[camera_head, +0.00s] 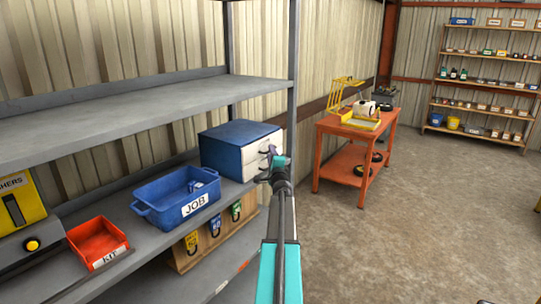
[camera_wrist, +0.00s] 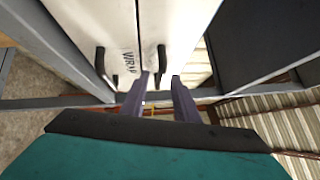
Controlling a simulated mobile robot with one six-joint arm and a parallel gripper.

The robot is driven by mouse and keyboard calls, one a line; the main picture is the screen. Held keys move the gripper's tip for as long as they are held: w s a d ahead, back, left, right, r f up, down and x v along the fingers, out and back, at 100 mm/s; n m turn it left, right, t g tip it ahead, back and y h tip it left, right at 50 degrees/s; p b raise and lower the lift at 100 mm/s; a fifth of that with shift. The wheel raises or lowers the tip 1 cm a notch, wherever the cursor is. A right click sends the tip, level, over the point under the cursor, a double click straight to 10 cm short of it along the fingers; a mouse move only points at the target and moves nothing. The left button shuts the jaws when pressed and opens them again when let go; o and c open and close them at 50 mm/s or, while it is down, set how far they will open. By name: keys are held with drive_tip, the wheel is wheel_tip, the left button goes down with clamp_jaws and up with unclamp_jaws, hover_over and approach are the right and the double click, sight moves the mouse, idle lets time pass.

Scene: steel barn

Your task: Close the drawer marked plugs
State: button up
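A blue drawer cabinet (camera_head: 228,146) with white drawer fronts and dark handles stands at the right end of the middle shelf. The wrist view shows white drawer fronts (camera_wrist: 178,22) with black handles, and one front (camera_wrist: 98,22) has a label that seems to read WRAP. I cannot read a plugs label in either view, nor tell how far any drawer stands out. My gripper (camera_head: 273,158) is in front of the cabinet's drawer side and covers part of it.
On the same shelf are a blue JOB bin (camera_head: 165,208), a red KIT tray (camera_head: 97,243) and a yellow case (camera_head: 20,205).

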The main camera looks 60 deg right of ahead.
drive_tip(key=b+v, duration=0.4)
drive_tip(key=v, duration=0.8)
drive_tip(key=shift+a, duration=0.2)
drive_tip(key=shift+s, duration=0.1)
idle(0.3)
drive_tip(key=shift+s, duration=0.1)
